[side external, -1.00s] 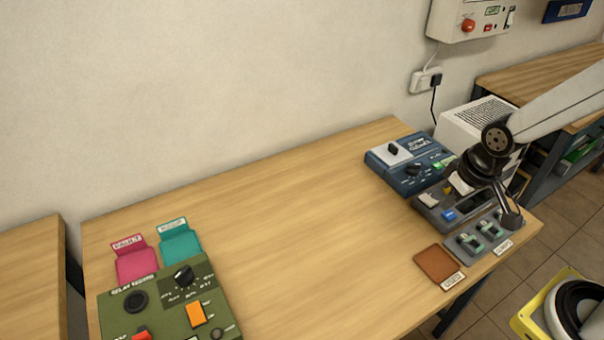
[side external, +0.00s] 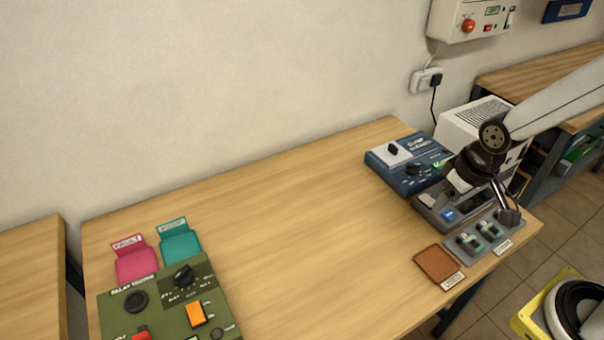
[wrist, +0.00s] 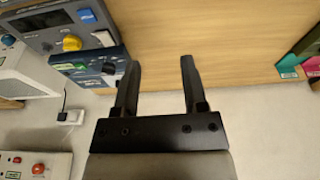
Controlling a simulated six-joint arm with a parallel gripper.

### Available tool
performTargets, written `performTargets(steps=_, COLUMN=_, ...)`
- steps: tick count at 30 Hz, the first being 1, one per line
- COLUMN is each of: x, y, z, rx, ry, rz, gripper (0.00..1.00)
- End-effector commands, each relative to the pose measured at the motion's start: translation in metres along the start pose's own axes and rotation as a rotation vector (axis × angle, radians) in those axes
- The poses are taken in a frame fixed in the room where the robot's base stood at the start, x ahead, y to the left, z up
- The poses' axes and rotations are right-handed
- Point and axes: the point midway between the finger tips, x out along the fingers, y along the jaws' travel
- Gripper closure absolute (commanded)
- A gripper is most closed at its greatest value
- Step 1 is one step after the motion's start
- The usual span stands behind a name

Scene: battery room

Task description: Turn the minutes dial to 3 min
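I cannot read which control is the minutes dial. A black dial (side external: 413,168) sits on the blue device (side external: 378,163); the dial also shows in the wrist view (wrist: 108,68). A yellow knob (wrist: 72,43) sits on the grey device (wrist: 42,35) beside it. Another black dial (side external: 184,275) is on the green device (side external: 170,298) at the front left. My gripper (wrist: 159,63) is open, with nothing between its fingers. In the side view it is over the grey device, right of the blue one, its fingertips hard to make out. Dial markings are too small to read.
A grey tray (side external: 460,250) with green parts and a brown pad (side external: 435,262) lie near the right front. A white vented box (side external: 475,122) stands behind my arm. Pink (side external: 137,265) and teal (side external: 180,245) pads lie at left. The middle of the table is clear.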

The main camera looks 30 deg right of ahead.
Motion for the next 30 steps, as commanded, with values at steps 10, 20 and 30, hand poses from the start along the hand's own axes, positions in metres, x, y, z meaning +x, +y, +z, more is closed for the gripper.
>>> performTargets(steps=10, x=0.014, y=0.024, z=-0.056, rx=-0.186, ry=-0.046, rz=0.007, gripper=0.46)
performTargets(steps=20, x=0.042, y=0.07, z=-0.125, rx=-0.468, ry=-0.111, rz=-0.009, gripper=0.46)
performTargets(steps=30, x=0.082, y=0.128, z=-0.176, rx=-0.758, ry=-0.17, rz=-0.056, gripper=0.46)
